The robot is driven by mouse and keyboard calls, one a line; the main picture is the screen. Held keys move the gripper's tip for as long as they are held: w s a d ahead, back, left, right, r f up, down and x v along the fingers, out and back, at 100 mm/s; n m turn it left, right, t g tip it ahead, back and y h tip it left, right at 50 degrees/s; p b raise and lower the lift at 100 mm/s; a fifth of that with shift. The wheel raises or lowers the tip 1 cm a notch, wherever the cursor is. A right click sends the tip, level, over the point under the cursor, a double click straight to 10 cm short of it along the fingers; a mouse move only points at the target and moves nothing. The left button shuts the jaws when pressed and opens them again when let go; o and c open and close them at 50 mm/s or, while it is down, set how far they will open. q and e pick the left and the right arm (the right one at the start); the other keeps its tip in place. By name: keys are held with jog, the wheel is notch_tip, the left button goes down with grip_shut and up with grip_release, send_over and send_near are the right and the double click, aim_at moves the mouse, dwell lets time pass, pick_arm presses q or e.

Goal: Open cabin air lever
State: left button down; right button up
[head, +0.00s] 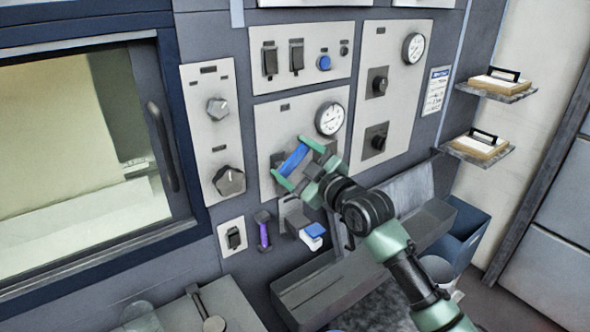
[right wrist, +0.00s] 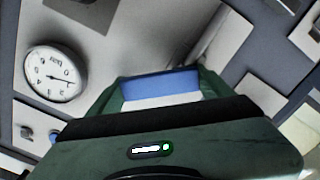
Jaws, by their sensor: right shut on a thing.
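The lever's blue handle (head: 294,159) is in front of the pale panel with the round white gauge (head: 330,118). My right gripper (head: 289,157) has its two green fingers at either end of the handle and is shut on it. In the right wrist view the blue handle (right wrist: 160,84) spans between the fingers. The lever's base and pivot are mostly hidden by the gripper, and no label on it can be read. My left gripper is not in view.
A purple-handled lever (head: 263,232) and a blue-and-white part (head: 313,236) sit just below. A knob panel (head: 213,130) and windowed door (head: 90,150) are at left. Two small shelves (head: 478,150) stick out at right. A dark ledge (head: 330,285) lies below the panels.

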jog(key=shift+s+a+n, duration=0.15)
jog(key=shift+n, duration=0.85)
jog(key=n, duration=0.2)
jog(key=shift+s+a+r+n, duration=0.15)
jog(key=shift+a+r+n, duration=0.1)
jog(key=shift+r+n, duration=0.1)
jog(key=n, duration=0.3)
jog(key=shift+s+a+r+p, duration=0.1)
jog(key=shift+s+a+p, duration=0.15)
jog(key=shift+a+p, duration=0.1)
jog(key=shift+s+a+n+p, duration=0.1)
jog(key=shift+a+n+p, duration=0.05)
jog(key=shift+n, duration=0.45)
jog(key=shift+s+a+n+p, duration=0.1)
jog(key=shift+n+p, duration=0.05)
jog(key=shift+n, duration=0.4)
jog(key=o, duration=2)
jog(key=shift+s, duration=0.1)
